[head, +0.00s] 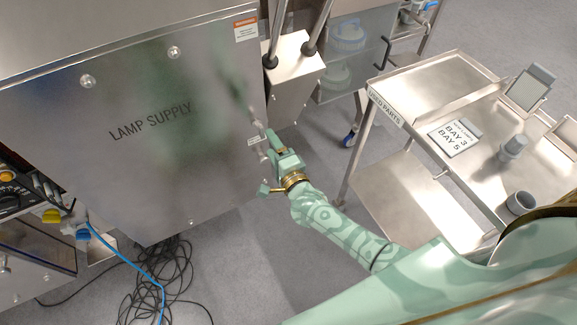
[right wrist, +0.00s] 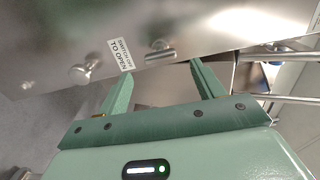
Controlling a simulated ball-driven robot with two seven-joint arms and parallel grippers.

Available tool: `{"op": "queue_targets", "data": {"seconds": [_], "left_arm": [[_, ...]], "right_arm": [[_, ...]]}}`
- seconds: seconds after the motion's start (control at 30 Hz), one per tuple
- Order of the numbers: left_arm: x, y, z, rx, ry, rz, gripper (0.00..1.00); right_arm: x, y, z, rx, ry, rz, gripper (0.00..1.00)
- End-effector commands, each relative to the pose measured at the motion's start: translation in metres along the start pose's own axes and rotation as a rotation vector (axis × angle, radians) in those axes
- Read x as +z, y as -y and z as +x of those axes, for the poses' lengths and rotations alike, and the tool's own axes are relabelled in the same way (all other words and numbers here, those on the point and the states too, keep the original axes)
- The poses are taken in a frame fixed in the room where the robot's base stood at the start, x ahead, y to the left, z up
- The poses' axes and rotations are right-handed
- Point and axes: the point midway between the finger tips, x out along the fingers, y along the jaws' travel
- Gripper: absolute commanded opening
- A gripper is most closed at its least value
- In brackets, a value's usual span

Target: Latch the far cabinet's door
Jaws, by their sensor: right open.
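The steel cabinet marked LAMP SUPPLY (head: 150,160) fills the left of the head view, with its wide front panel facing me. Near the panel's right edge is a small label, and metal fittings sit beside it. In the right wrist view the label (right wrist: 120,55) reads "TO OPEN" on its lower line. A round metal knob (right wrist: 85,72) is left of it and a short metal handle (right wrist: 160,51) right of it. My right gripper (head: 272,147) is at this edge, open and empty, its fingers (right wrist: 160,70) just short of the handle. I cannot tell whether they touch. My left gripper is out of view.
A steel trolley marked USED PARTS (head: 386,107) stands at the right with a sign, a tablet and grey cups. A metal box with rods (head: 293,80) is just behind my gripper. Black cables (head: 155,280) and a blue hose lie low on the left.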

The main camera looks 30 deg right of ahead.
Motion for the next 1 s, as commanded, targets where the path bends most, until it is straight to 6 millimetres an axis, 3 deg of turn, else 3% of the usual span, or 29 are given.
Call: {"op": "queue_targets", "data": {"seconds": [0.2, 0.4, 1.0], "left_arm": [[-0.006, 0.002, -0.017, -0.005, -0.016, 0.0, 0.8], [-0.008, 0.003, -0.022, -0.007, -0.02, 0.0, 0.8], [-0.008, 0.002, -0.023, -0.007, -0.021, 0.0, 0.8]], "right_arm": [[0.0, 0.003, -0.059, 0.002, 0.001, -0.001, 0.67], [0.0, 0.001, -0.09, 0.0, 0.001, -0.001, 0.67], [0.0, -0.001, -0.097, 0.001, 0.0, 0.0, 0.67]]}}
